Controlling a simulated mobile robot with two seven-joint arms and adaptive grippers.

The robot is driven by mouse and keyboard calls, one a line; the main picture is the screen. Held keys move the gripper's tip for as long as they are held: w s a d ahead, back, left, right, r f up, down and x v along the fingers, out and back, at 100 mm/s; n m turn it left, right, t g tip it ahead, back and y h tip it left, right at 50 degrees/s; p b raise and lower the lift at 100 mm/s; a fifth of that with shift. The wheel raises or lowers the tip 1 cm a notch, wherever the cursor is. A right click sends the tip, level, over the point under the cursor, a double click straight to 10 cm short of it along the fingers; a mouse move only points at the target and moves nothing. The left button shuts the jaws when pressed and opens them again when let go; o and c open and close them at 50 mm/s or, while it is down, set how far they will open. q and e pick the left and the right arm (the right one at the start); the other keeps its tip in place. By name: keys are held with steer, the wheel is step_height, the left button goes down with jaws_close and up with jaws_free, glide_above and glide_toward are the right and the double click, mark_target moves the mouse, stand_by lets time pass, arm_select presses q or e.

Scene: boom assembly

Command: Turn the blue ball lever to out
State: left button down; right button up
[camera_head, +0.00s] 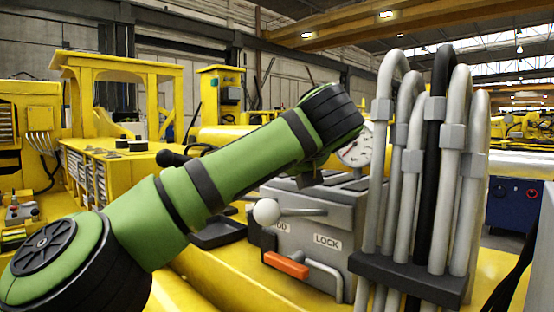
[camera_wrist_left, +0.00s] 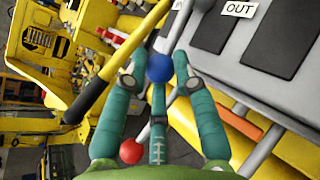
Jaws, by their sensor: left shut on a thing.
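The blue ball (camera_wrist_left: 159,68) of the lever sits between the teal fingers of my left gripper (camera_wrist_left: 160,80) in the left wrist view. The fingers are shut on it, one on each side and a third below. The OUT label (camera_wrist_left: 239,9) is on the grey control box (camera_wrist_left: 225,60), up and right of the ball. In the head view my green left arm reaches over the grey control box (camera_head: 315,245) and hides the blue ball and most of the gripper. My right gripper is in neither view.
A red ball (camera_wrist_left: 131,151) shows close to the fingers. A white ball lever (camera_head: 267,212) and an orange handle (camera_head: 286,264) are on the box front, by the LOCK label (camera_head: 327,242). Upright grey hoses (camera_head: 455,170) stand close on the right, and a gauge (camera_head: 357,155) behind.

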arm_select(q)
steer(key=shift+s+d+n+y, duration=0.15)
steer(key=shift+d+n+y, duration=0.35)
steer(key=shift+y, duration=0.1)
steer(key=shift+g, duration=0.3)
steer(key=c, duration=1)
jaws_free()
steer(key=shift+o, duration=0.2)
steer(key=shift+a, duration=0.1)
